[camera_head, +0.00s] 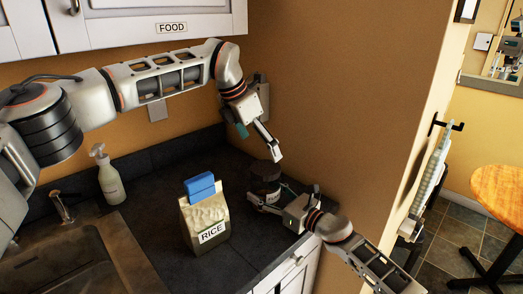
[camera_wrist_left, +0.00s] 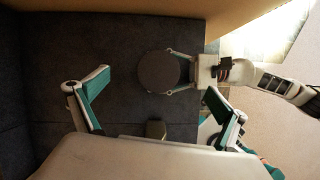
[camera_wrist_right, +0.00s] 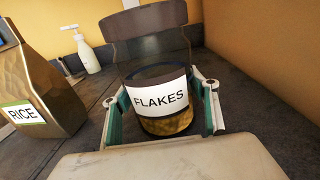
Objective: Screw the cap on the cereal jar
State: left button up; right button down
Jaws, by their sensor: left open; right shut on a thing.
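The cereal jar (camera_wrist_right: 160,100), clear with a white FLAKES label, stands upright on the dark counter near the corner; it also shows in the head view (camera_head: 266,188). The dark brown cap (camera_wrist_right: 145,20) sits on top of the jar; it shows as a round disc in the left wrist view (camera_wrist_left: 158,72). I cannot tell whether its thread is engaged. My right gripper (camera_head: 264,203) is shut on the jar from the side, one finger on each flank. My left gripper (camera_head: 270,147) is open and empty above the cap, pointing down, its fingers apart on either side.
A rice bag (camera_head: 205,218) with a blue clip (camera_head: 200,186) stands on the counter left of the jar. A soap bottle (camera_head: 110,183) and a sink (camera_head: 70,262) are farther left. The wall (camera_head: 330,110) rises close behind the jar. The counter between bag and jar is clear.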

pick_arm(q)
jog(key=v, duration=1)
pick_arm(e)
jog(key=c, duration=0.6)
grip_release()
jog(key=shift+c, duration=0.2)
jog(key=v, duration=1.2)
